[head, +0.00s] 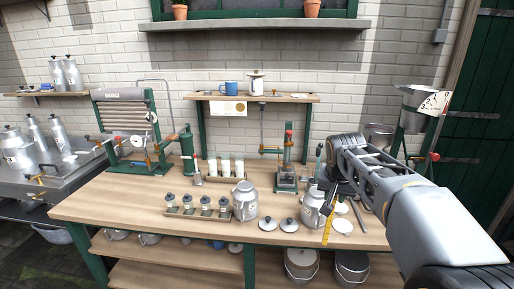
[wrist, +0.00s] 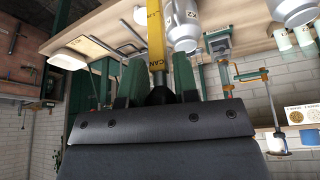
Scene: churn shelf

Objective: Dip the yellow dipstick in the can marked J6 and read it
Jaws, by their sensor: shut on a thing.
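My gripper (wrist: 158,80) is shut on the yellow dipstick (wrist: 156,40), by its dark handle end. In the head view the dipstick (head: 327,229) hangs nearly upright, slightly tilted, near the bench's front edge. It is outside any can. A grey metal can (head: 311,211) stands just left of and behind it, partly hidden by my gripper. A second grey can (head: 245,203) stands further left. Both cans look open at the top. The wrist view shows two cans, a near one (wrist: 184,28) and another (wrist: 291,10).
Two round lids (head: 268,224) and (head: 289,224) lie between the cans. A rack of small bottles (head: 190,212) stands left. A green-framed press (head: 286,178) stands behind. Pale discs (head: 342,226) lie at right. The bench (head: 130,205) is clear at front left.

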